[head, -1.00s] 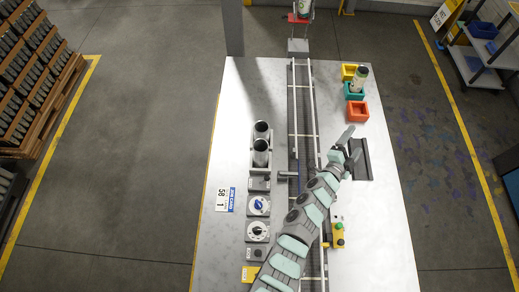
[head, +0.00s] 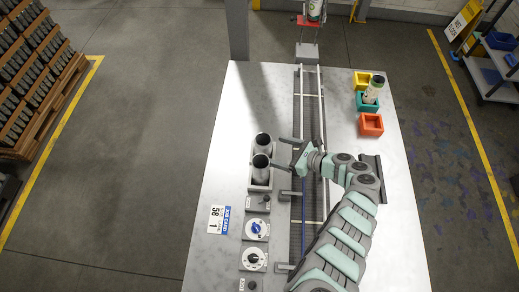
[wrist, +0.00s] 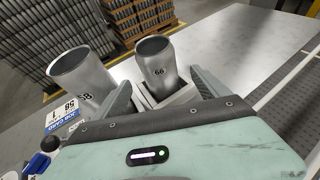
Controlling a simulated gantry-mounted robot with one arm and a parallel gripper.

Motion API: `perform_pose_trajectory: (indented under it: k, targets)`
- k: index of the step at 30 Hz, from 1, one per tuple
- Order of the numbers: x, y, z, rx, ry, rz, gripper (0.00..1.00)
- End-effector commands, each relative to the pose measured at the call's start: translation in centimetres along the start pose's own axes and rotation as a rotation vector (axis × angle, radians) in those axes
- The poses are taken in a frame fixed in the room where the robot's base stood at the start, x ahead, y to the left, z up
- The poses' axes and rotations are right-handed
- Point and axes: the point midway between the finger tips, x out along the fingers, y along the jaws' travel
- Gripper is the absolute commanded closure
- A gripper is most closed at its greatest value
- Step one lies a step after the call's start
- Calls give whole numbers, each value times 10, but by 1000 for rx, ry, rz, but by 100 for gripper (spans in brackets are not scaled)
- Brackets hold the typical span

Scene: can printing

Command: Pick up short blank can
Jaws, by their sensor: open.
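Two plain silver cans stand upright, side by side, in a grey holder (head: 260,188) left of the conveyor. The near can (head: 261,161) is marked 58 in the wrist view (wrist: 82,78) and looks larger there. My gripper (head: 276,152) is open and empty, its fingers pointing left toward the cans. Contact cannot be told. The lower ends of the cans are partly hidden.
The conveyor (head: 311,115) runs lengthwise under my arm. Dials (head: 256,229) and a job card (head: 219,219) lie nearer.

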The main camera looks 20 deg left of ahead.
Motion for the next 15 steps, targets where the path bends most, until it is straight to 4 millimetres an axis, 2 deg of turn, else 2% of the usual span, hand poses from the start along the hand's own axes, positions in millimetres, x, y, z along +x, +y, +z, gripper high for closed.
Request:
perform_pose_trajectory:
  k: [6, 15]
  targets:
    - [37, 0, -1, -5, 1, 2, 15]
    - [64, 2, 1, -6, 4, -1, 15]
